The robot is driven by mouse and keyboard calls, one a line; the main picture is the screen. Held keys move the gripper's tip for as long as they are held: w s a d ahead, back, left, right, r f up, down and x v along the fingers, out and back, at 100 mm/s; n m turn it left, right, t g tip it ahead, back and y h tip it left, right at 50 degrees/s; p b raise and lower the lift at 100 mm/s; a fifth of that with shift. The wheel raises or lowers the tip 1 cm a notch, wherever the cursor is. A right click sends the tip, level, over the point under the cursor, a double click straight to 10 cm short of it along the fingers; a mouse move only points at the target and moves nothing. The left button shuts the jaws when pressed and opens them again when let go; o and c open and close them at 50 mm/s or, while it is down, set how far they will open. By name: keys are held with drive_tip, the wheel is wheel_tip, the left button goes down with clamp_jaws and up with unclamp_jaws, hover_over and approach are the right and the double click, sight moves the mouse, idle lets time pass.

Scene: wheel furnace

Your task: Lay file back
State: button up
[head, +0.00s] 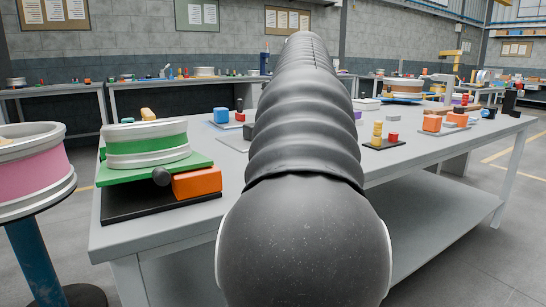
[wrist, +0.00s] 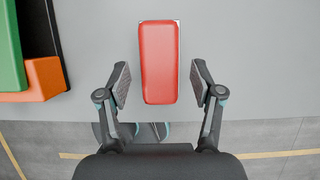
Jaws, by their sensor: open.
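In the wrist view a red oblong block (wrist: 160,62) with rounded edges lies on the grey bench top (wrist: 255,50). A thin pale edge shows at its top corners. I cannot tell whether it is the file or part of it; nothing else in view is clearly a file. My gripper (wrist: 160,84) is open, with one finger on each side of the block's near half and a gap on both sides. In the head view my arm hides the gripper and the block.
A green-banded wheel (head: 146,142) sits on a green plate with an orange block (head: 197,182) and black base at the bench's left end. A pink wheel (head: 30,175) stands left of the bench. Small blocks lie farther right. The bench's near edge is close to my gripper.

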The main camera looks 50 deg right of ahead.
drive_tip(key=p+v, duration=0.2)
drive_tip(key=v, duration=0.7)
drive_tip(key=shift+s+r+p, duration=0.15)
drive_tip(key=shift+r+p, duration=0.05)
drive_tip(key=shift+p, duration=0.1)
drive_tip(key=shift+a, duration=0.1)
